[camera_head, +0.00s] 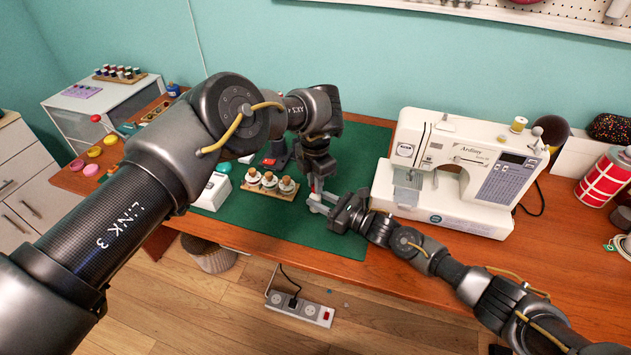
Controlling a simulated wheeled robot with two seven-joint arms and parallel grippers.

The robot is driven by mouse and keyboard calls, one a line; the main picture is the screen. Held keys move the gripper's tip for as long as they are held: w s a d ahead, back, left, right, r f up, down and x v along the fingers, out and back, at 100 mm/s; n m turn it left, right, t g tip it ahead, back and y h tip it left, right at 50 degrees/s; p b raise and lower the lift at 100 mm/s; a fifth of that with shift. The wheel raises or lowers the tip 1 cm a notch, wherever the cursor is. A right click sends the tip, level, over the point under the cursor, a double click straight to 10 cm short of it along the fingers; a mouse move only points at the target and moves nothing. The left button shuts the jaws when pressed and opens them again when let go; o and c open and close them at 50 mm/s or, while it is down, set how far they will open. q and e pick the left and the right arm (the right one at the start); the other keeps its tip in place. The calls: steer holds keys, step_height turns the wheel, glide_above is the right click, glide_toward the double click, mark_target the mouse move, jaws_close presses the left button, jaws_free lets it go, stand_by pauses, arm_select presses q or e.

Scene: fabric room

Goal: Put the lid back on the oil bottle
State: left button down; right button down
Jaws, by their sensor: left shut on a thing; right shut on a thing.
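My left gripper (317,183) points down over the front of the green mat and is shut on a small piece, which appears to be the lid; the fingers and arm hide most of it. My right gripper (318,203) comes in from the right, low over the mat, just below the left one. It is shut on a small pale thing that appears to be the oil bottle. The two grippers are very close together. At this size I cannot tell whether lid and bottle touch.
A white sewing machine (458,165) stands right of the grippers. A wooden rack with several thread spools (270,182) sits left of them on the green mat (290,222). The table's front edge is close below.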

arm_select(q)
steer(key=c, duration=1.3)
jaws_free()
step_height(320, 180, up, 12)
steer(key=shift+r, duration=0.1)
arm_select(e)
steer(key=c, duration=1)
jaws_free()
steer(key=shift+d, duration=0.1)
arm_select(q)
steer(key=shift+f+b, duration=0.8)
steer(key=shift+f, duration=0.1)
arm_select(e)
steer(key=v, duration=1)
steer(key=shift+s+d+f, duration=0.1)
steer(key=shift+s+d, duration=0.05)
steer(key=shift+d, duration=0.1)
